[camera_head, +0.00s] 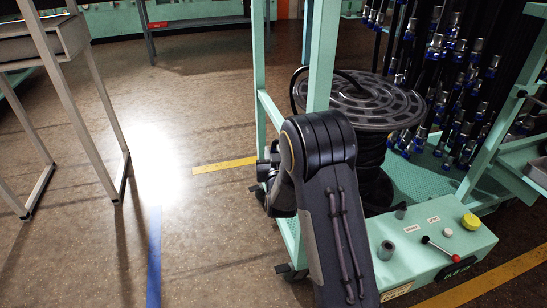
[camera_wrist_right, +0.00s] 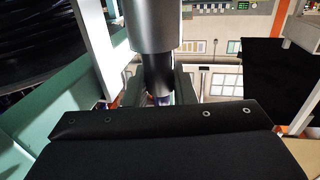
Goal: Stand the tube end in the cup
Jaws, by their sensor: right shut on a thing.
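My right gripper (camera_wrist_right: 158,90) is shut on the tube end (camera_wrist_right: 158,72) in the wrist view. A thick grey cylindrical part (camera_wrist_right: 151,24) shows at the top, with a narrower black section between the fingers and a bluish tip partly hidden. In the head view my right arm reaches over the green cart, and its gripper (camera_head: 266,172) is mostly hidden beside a cart post. The hose reel (camera_head: 362,102) stands behind my arm. My left gripper is not in view.
The green cart has an upright post (camera_head: 321,55) close to my arm. Its front panel carries a yellow knob (camera_head: 471,221) and a red-tipped lever (camera_head: 438,248). Many hoses with blue-and-silver fittings (camera_head: 440,75) hang at the right.

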